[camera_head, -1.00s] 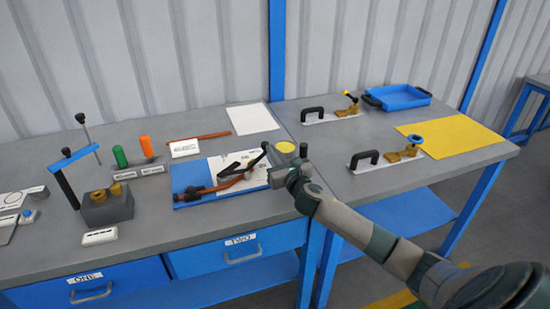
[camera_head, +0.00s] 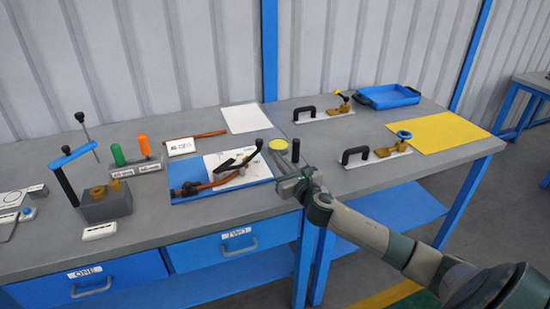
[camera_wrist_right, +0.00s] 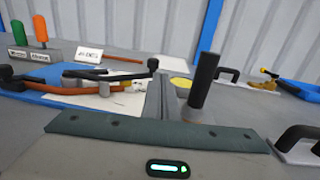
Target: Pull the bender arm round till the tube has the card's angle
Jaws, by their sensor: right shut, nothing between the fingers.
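The bender lies on a blue board (camera_head: 180,197), with its black bender arm (camera_head: 238,159) slanting up and right to a black knob (camera_head: 259,143). The orange-brown tube (camera_head: 220,181) runs through the bender with a slight bend, its right part over a marked white sheet. The arm and tube also show at left in the right wrist view. The white card (camera_head: 181,146) stands behind the board; its lettering is too small to read surely. My right gripper (camera_head: 278,160) is shut and empty, just right of the knob and apart from it. My left gripper is out of view.
A black upright post (camera_head: 295,151) and yellow disc (camera_head: 278,144) are close to my right gripper. Handled plates with brass clamps (camera_head: 385,152), a yellow mat (camera_head: 440,138) and a blue tray (camera_head: 388,97) are to the right. Green and orange handles (camera_head: 144,146) stand left.

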